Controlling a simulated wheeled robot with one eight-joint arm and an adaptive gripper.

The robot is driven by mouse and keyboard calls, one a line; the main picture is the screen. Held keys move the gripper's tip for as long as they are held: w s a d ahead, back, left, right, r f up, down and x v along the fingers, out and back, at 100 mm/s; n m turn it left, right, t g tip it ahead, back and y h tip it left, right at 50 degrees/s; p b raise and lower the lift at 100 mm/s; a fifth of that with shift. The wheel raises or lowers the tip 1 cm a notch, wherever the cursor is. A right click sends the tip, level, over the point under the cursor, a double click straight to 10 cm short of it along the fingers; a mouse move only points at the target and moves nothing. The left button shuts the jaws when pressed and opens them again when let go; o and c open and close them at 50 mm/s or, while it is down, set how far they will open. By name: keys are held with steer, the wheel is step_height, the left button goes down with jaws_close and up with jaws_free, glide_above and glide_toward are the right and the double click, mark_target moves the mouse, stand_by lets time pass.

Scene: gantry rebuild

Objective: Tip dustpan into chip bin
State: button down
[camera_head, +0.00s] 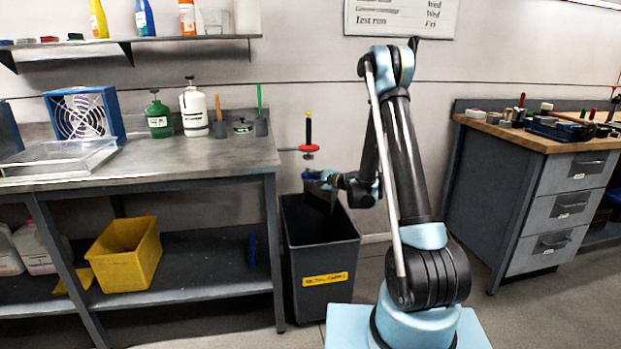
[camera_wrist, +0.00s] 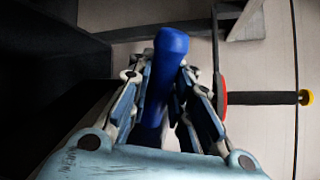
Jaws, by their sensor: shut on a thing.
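The chip bin (camera_head: 322,262) is a tall dark grey open bin with a yellow label, standing on the floor between bench and cabinet. My gripper (camera_head: 318,182) is over its opening, at the end of my arm reaching in from the right. In the wrist view, my gripper (camera_wrist: 172,100) has its fingers closed around a blue handle, the dustpan's handle (camera_wrist: 172,48). In the head view a dark flat pan part, seemingly the dustpan (camera_head: 320,196), hangs steeply tilted at the bin mouth. Whether chips are on it cannot be seen.
A metal workbench (camera_head: 215,160) stands left. A drawer cabinet (camera_head: 557,200) stands right.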

steer(key=shift+f, duration=0.45)
steer(key=shift+r, duration=1.45)
steer(key=shift+f, duration=1.55)
step_height(320, 180, up, 5)
steer(key=m+y, duration=0.1)
steer(key=m, duration=0.5)
steer(key=shift+r+g+y, duration=0.1)
steer(key=shift+g+y, duration=0.3)
step_height(320, 180, up, 5)
steer(key=m+y, duration=0.1)
steer(key=m, duration=0.5)
